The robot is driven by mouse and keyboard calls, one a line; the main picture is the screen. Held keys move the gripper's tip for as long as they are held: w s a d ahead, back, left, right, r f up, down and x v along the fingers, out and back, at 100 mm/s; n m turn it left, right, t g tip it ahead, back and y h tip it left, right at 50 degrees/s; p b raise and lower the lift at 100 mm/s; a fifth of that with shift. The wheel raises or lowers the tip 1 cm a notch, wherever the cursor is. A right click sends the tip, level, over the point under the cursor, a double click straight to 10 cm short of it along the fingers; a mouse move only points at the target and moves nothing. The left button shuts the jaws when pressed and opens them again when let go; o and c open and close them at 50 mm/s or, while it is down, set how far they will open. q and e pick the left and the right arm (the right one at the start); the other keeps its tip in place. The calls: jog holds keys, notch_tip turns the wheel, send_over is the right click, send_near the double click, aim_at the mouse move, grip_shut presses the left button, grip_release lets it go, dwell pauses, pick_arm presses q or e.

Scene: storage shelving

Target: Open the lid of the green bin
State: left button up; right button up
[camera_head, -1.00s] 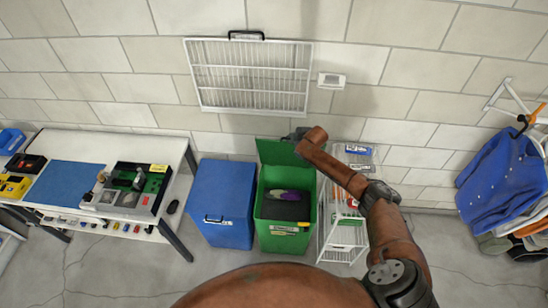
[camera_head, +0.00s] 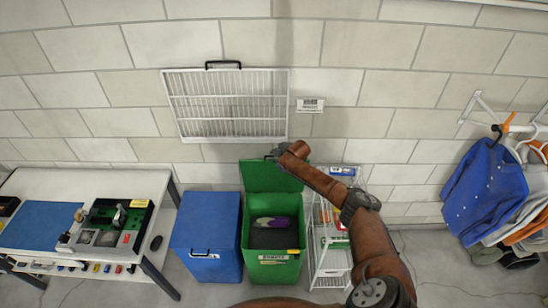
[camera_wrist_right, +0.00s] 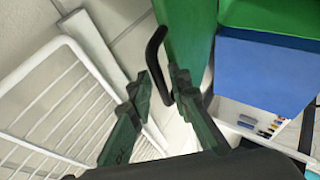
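The green bin (camera_head: 260,273) stands on the floor against the wall. Its lid (camera_head: 268,178) is raised, standing up at the back of the bin, and the inside shows with a purple and grey item (camera_head: 270,222) in it. My right gripper (camera_head: 277,153) is at the lid's top edge, partly hidden by its own wrist. In the right wrist view, its two fingers (camera_wrist_right: 160,78) are apart, with the lid's black handle (camera_wrist_right: 154,52) between them, nearer the right finger. My left gripper is in neither view.
A closed blue bin (camera_head: 209,232) stands close on the left of the green bin, and a white wire rack (camera_head: 330,272) close on the right. A white table (camera_head: 110,184) is at the left. A white grille (camera_head: 228,105) hangs above; clothes (camera_head: 487,190) hang at the right.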

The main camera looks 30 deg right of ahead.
jog(key=shift+o, duration=0.7)
jog(key=shift+f, duration=0.1)
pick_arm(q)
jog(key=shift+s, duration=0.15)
pick_arm(e)
jog(key=v, duration=1.2)
